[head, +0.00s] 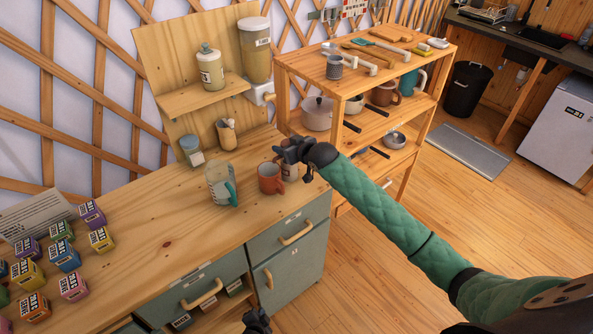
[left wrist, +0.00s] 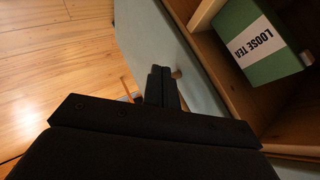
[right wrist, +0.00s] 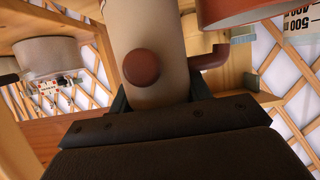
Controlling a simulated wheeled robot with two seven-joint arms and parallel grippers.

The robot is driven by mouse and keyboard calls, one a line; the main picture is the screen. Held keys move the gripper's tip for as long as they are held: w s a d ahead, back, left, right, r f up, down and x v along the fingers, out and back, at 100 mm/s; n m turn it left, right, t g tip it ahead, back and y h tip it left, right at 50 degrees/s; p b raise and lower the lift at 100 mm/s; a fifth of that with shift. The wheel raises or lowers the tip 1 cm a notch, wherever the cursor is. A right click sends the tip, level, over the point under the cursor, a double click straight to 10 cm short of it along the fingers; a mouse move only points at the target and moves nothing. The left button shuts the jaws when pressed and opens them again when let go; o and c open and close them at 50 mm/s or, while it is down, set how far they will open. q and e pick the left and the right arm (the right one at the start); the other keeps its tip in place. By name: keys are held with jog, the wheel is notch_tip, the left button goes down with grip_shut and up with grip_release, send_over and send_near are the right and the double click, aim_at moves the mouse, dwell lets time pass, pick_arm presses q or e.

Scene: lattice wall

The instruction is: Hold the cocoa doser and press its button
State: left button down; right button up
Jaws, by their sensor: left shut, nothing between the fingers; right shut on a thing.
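The cocoa doser (right wrist: 165,35) is a cream cylinder with a round brown button (right wrist: 141,67) on the side facing my right wrist camera. In the head view the doser (head: 290,173) is mostly hidden behind my right gripper (head: 287,153), near the counter's right end. My right gripper (right wrist: 155,98) is shut around the doser's body. I cannot tell whether the doser touches the counter. My left gripper (head: 257,320) is shut and empty, low in front of the cabinet; its closed fingers show in the left wrist view (left wrist: 161,82). It is well apart from the doser.
An orange-brown mug (head: 269,180) stands just left of the doser, with a clear measuring jug (head: 218,186) beside it. Several colored boxes (head: 65,255) stand at the counter's left. A wooden shelf rack (head: 330,84) is behind right. A loose tea box (left wrist: 258,45) sits in the cabinet.

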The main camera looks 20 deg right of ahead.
pick_arm(q)
jog(key=w+d+r+m+t+h, duration=0.1)
jog(key=w+d+r+m, duration=0.15)
jog(key=d+r, duration=0.45)
jog(key=w+d+r+m+t+h, duration=0.1)
jog(key=w+d+r+m, duration=0.15)
jog(key=r, duration=0.75)
jog(key=w+d+r+m+t+h, duration=0.1)
jog(key=w+d+r+m+h, duration=0.15)
jog(key=d+r, duration=0.5)
jog(key=w+r+t, duration=0.2)
jog(key=r, duration=1)
jog(key=w+r+t, duration=0.2)
jog(key=w+r, duration=0.1)
jog(key=r, duration=0.9)
jog(key=shift+w+m, duration=0.15)
jog(key=shift+m, duration=0.3)
jog(key=shift+y, duration=0.25)
jog(key=x, duration=1)
